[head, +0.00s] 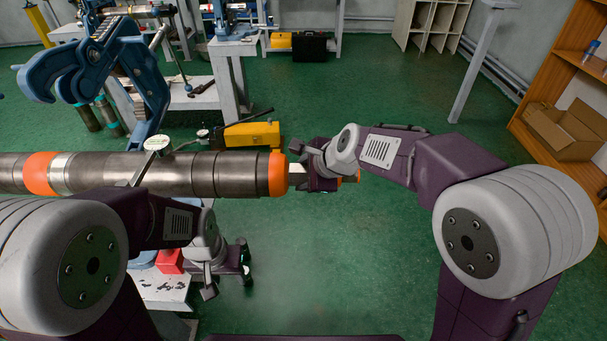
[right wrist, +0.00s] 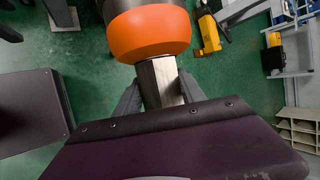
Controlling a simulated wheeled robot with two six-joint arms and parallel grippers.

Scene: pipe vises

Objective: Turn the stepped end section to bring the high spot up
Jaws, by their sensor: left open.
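The grey metal pipe (head: 190,174) lies level across the left of the head view, with orange bands. Its stepped end section ends at an orange collar (head: 277,174), with a narrower flat-sided metal stub (head: 297,174) beyond it. The collar (right wrist: 149,32) and stub (right wrist: 160,82) also fill the upper middle of the right wrist view. My right gripper (head: 310,172) has its fingers on both sides of the stub, with no clear gap, and looks shut on it. My left gripper (head: 228,278) is open and empty, below the pipe.
A blue pipe vise (head: 105,65) stands open behind the pipe at the left. A red block (head: 170,261) is on a low bench (head: 160,287). The green floor in the middle is clear.

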